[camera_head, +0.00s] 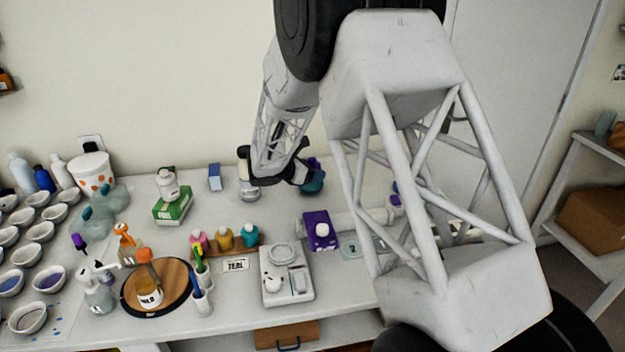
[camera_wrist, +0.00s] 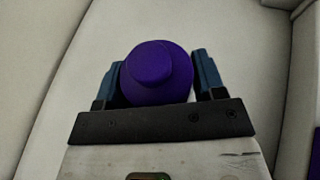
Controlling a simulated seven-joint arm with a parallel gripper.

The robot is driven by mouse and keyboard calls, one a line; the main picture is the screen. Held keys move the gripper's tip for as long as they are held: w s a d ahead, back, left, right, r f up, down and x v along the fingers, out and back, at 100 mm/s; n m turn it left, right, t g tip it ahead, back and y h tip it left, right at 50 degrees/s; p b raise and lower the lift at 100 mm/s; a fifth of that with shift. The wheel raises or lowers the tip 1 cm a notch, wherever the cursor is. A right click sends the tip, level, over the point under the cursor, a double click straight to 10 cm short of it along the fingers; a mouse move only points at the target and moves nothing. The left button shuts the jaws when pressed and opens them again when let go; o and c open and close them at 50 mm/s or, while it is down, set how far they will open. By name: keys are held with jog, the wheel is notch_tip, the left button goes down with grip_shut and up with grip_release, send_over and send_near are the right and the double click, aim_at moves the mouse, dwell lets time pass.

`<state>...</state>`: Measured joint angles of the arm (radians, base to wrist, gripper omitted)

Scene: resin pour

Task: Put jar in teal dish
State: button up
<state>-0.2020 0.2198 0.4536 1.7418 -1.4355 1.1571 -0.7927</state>
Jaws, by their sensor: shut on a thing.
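My gripper (camera_wrist: 158,75) is shut on a round purple thing, seemingly the jar (camera_wrist: 155,78). Its blue fingers stand on both sides of it, and a smaller round knob shows on its top. In the head view my gripper (camera_head: 312,178) is at the back of the table, with purple and teal showing at its end; the jar's lower part is hidden. I cannot pick out a teal dish with certainty. Several white dishes (camera_head: 38,232) stand at the left, some with blue or purple inside. A card reading TEAL (camera_head: 236,265) stands at the table's front middle.
A white scale (camera_head: 286,285) stands at the front. A round wooden board (camera_head: 176,283) with an orange-topped jar is left of it. Small coloured bottles (camera_head: 225,238), a green box (camera_head: 173,208) and a purple box (camera_head: 320,230) stand around the middle. My arm hides the table's right part.

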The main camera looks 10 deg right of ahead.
jog(key=shift+f, duration=1.5)
jog(key=shift+f, duration=0.3)
jog(key=o, duration=1)
jog(key=shift+s+a+r, duration=0.1)
jog(key=shift+a+r, duration=0.05)
jog(key=shift+r, duration=0.2)
jog(key=v, duration=1.1)
jog(key=shift+s+a+r, duration=0.15)
jog(key=shift+a, duration=0.1)
jog(key=shift+d, duration=0.1)
